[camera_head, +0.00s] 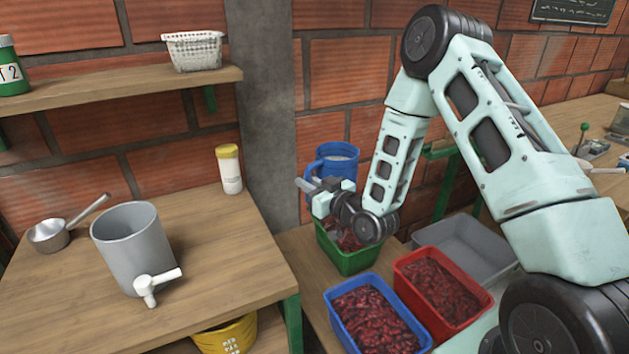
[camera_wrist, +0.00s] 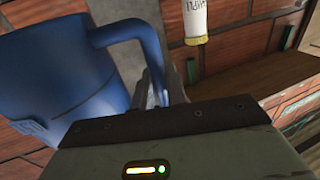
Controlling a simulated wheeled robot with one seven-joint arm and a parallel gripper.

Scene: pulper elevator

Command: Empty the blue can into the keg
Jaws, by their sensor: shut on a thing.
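The blue can (camera_head: 333,156) is a blue jug-like vessel with a side handle, in front of the brick wall above the green crate. The can looks roughly upright in the head view. The keg (camera_head: 133,243) is a grey open-topped bucket with a white tap, standing on the wooden table at left. The gripper is right of the keg.
A metal saucepan (camera_head: 50,236) and a yellow-capped bottle (camera_head: 229,170) stand on the table (camera_head: 215,285). Green (camera_head: 350,262), blue (camera_head: 345,337) and red (camera_head: 405,300) crates hold red fruit. A grey pillar (camera_head: 262,110) rises between the table and the can.

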